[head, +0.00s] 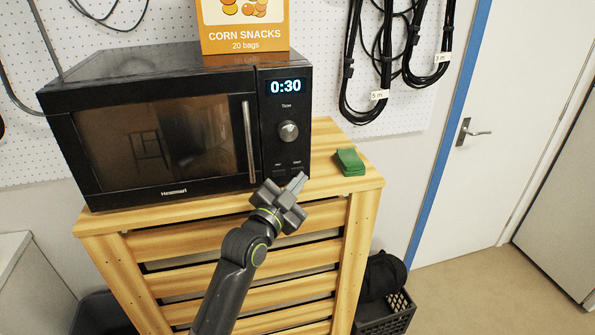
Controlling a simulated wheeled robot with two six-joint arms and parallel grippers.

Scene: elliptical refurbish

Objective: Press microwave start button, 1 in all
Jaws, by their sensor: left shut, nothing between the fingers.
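A black microwave (160,125) stands on a slatted wooden cabinet. Its display (286,87) reads 0:30, with a round knob (288,131) below. Two small buttons sit low on the control panel; the right one, the start button (297,163), is small and its label is hard to read. My left gripper (300,178) is shut and empty, its fingertips just below and in front of the start button. I cannot tell whether they touch the panel. The microwave door is closed, with a vertical handle (249,141). My right gripper is not in view.
A corn snacks box (245,30) stands on the microwave. A green object (349,161) lies on the wooden cabinet top (330,140) right of the microwave. Cables (385,60) hang on the pegboard. A dark crate (385,315) sits on the floor at right, near the door.

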